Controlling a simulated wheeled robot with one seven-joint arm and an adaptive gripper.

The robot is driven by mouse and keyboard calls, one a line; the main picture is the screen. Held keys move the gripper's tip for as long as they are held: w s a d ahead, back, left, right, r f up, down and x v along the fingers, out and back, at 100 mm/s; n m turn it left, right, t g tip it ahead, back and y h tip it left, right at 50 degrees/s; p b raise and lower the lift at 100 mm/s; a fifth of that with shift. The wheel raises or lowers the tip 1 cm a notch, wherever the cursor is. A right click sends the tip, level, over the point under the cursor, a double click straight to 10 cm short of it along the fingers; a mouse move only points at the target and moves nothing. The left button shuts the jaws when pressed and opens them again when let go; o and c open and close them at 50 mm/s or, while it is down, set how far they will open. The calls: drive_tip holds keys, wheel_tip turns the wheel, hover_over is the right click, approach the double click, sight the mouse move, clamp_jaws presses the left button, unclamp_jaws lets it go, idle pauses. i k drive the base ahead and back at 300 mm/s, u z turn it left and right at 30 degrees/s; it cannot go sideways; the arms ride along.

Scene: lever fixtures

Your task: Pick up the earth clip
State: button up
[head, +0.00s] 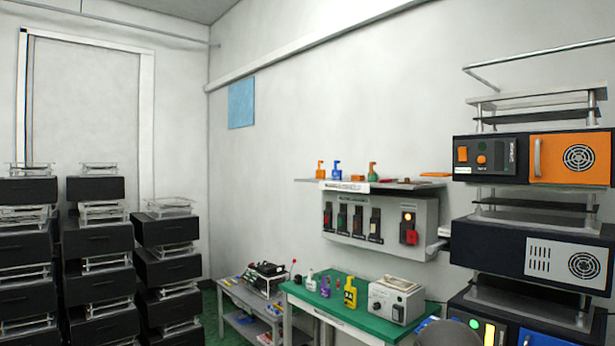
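I cannot make out for certain which item is the earth clip. Several small items stand on the green-topped table (345,313), among them a yellow one with dark marks (350,295), a purple one (325,288) and a dark one with a pale top (311,284). On the wall shelf (400,186) are an orange item (320,171), a blue and orange item (337,170), a green item with an orange top (373,172) and a flat orange piece (436,175). They are too small to identify. My gripper is not in view.
A grey switch panel (345,238) with a lit lamp and red switch hangs under the shelf. A beige meter box (396,300) stands on the green table. A low bench (238,292) holds a black device. Equipment stacks (490,245) crowd the right; black drawer stacks (100,240) fill the left.

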sight(372, 176)
drive_tip(key=z, duration=0.85)
drive_tip(key=i, duration=1.05)
drive_tip(key=z, duration=0.15)
